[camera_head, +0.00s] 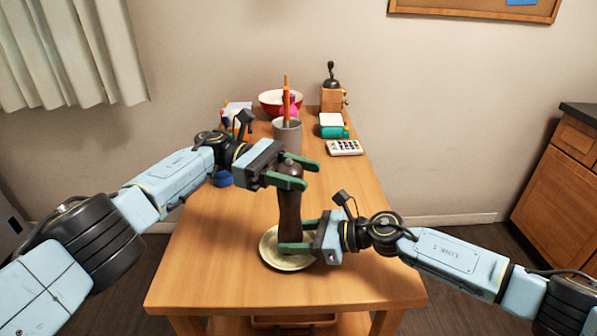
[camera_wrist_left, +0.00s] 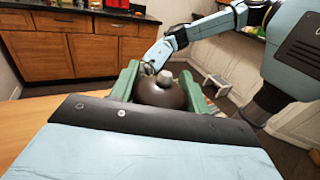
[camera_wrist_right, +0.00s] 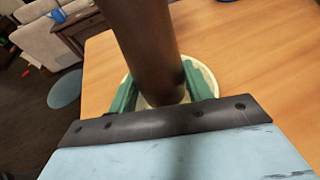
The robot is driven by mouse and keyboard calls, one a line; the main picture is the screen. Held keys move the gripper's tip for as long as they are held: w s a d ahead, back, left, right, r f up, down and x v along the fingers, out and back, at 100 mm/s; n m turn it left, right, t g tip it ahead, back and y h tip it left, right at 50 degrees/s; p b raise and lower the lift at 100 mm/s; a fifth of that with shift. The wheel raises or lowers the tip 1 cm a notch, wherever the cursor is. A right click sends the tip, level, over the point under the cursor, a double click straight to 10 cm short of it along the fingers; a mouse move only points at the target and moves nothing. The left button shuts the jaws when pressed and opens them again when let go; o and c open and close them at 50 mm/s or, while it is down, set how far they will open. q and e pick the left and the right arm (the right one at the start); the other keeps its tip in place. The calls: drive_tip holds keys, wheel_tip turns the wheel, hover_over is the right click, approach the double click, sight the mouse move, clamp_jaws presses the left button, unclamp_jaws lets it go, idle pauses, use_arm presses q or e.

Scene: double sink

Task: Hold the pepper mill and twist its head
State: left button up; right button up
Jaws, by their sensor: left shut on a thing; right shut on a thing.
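The dark brown pepper mill (camera_head: 290,215) stands about upright over a pale plate (camera_head: 268,254) near the front of the wooden table. My left gripper (camera_head: 297,172) is shut on the mill's rounded head. The head with its small metal knob also shows between the green fingers in the left wrist view (camera_wrist_left: 160,93). My right gripper (camera_head: 297,235) is shut on the lower body of the mill, just above the plate. The body also shows between the fingers in the right wrist view (camera_wrist_right: 150,50). Whether the mill's base touches the plate is hard to tell.
Behind the mill stand a grey cup (camera_head: 287,138) with tall orange items, a red bowl (camera_head: 272,103), a coffee grinder (camera_head: 333,98), a teal box (camera_head: 332,125) and a calculator (camera_head: 345,147). The table's (camera_head: 373,262) right front is clear.

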sight(298, 167)
use_arm(q)
drive_tip(key=shift+s, duration=0.1)
idle(0.5)
drive_tip(key=o, duration=1)
wheel_tip(298, 167, up, 10)
drive_tip(key=shift+r, duration=0.1)
